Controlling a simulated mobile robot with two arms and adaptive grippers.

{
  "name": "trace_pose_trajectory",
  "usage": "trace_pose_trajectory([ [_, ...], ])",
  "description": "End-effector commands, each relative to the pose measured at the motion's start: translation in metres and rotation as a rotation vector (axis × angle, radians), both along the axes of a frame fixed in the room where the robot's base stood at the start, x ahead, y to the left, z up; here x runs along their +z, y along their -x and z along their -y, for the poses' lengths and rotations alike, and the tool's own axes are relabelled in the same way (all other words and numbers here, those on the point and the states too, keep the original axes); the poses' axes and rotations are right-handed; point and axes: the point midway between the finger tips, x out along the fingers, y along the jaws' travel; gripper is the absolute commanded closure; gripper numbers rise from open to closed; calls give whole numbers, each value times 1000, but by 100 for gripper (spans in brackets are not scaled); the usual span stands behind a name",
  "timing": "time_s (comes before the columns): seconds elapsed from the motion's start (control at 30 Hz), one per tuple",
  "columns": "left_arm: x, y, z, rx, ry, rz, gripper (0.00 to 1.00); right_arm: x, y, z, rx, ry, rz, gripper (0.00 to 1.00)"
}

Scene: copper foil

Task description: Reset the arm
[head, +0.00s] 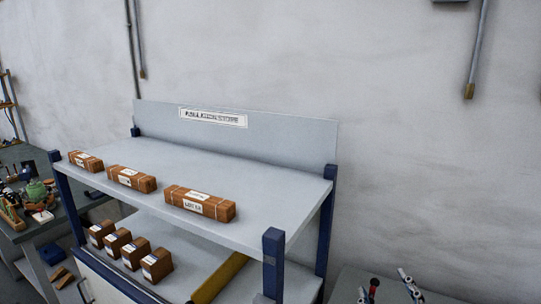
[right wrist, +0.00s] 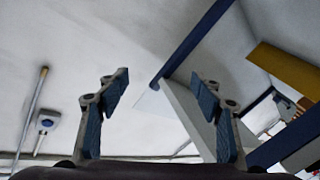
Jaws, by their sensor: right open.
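My right gripper (right wrist: 160,81) is open and empty in the right wrist view, its two blue-padded fingers wide apart with nothing between them. In the head view its fingertips (head: 387,288) show at the bottom edge, right of the shelf unit (head: 250,236); the rest of that arm is out of the picture. My left gripper is not in view.
Brown labelled boxes lie on the upper shelf, the nearest box (head: 200,203) near its front edge. Several smaller boxes (head: 157,265) stand below. A blue post (head: 273,262) marks the near corner. A cluttered workbench (head: 22,232) is at left.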

Motion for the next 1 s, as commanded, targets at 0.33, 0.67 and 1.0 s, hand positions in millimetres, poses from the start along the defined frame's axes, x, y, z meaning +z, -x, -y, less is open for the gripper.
trace_pose_trajectory([
  [0.33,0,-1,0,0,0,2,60,-188,149,0,-211,-315,-758,40],
  [0.67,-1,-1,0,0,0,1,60,-244,276,-44,-201,-437,-1209,40],
  [1.0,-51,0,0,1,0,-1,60,-399,256,-45,-211,-422,-1236,40],
])
